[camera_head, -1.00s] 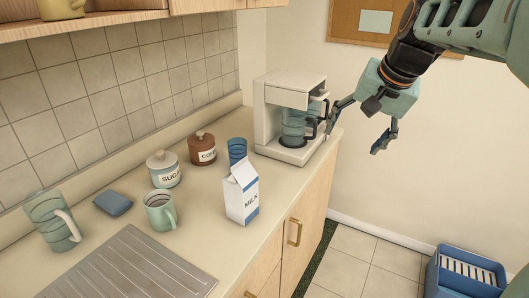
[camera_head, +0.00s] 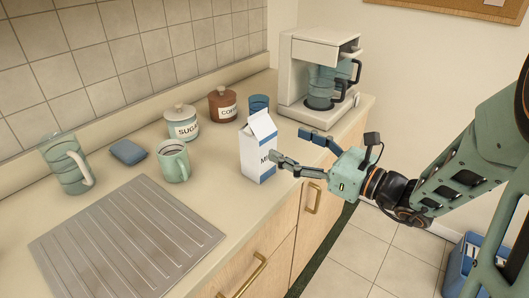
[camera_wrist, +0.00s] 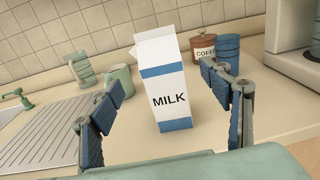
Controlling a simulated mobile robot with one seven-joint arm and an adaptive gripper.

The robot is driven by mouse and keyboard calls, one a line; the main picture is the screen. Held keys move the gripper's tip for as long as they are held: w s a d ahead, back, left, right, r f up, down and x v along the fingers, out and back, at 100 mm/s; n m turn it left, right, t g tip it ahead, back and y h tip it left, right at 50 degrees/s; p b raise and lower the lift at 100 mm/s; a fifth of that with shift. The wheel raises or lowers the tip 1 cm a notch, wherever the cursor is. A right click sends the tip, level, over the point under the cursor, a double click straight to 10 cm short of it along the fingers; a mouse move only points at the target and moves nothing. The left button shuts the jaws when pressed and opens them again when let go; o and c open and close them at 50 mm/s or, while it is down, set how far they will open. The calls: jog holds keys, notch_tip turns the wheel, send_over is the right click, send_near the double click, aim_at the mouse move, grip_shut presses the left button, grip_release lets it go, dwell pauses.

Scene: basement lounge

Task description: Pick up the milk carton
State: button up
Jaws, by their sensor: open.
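The milk carton (camera_head: 257,150) stands upright on the counter, white with blue bands and a gabled top. In the wrist view the carton (camera_wrist: 168,85) stands between and beyond the open fingers, with its MILK label facing me. My gripper (camera_head: 292,148) is open and empty, at the carton's right side near the counter's front edge. In the head view one finger overlaps the lower right of the carton and hides part of its label. In the wrist view my gripper (camera_wrist: 166,92) has one finger on each side of the carton, with visible gaps.
A green mug (camera_head: 173,163), sugar jar (camera_head: 183,125), coffee jar (camera_head: 222,105) and blue cup (camera_head: 259,104) stand behind and left of the carton. A coffee maker (camera_head: 312,75) is at the back right. A ridged drainboard (camera_head: 125,245) lies at front left. Counter just around the carton is clear.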

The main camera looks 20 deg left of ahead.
aim_at(258, 129)
jog(key=shift+m, duration=0.3)
jog(key=x, duration=0.5)
jog(key=shift+w, duration=0.2)
jog(key=shift+x, duration=2.8)
jog(key=shift+s+a, duration=0.1)
jog(key=shift+s, duration=0.05)
jog(key=shift+r, duration=0.1)
jog(key=c, duration=1.8)
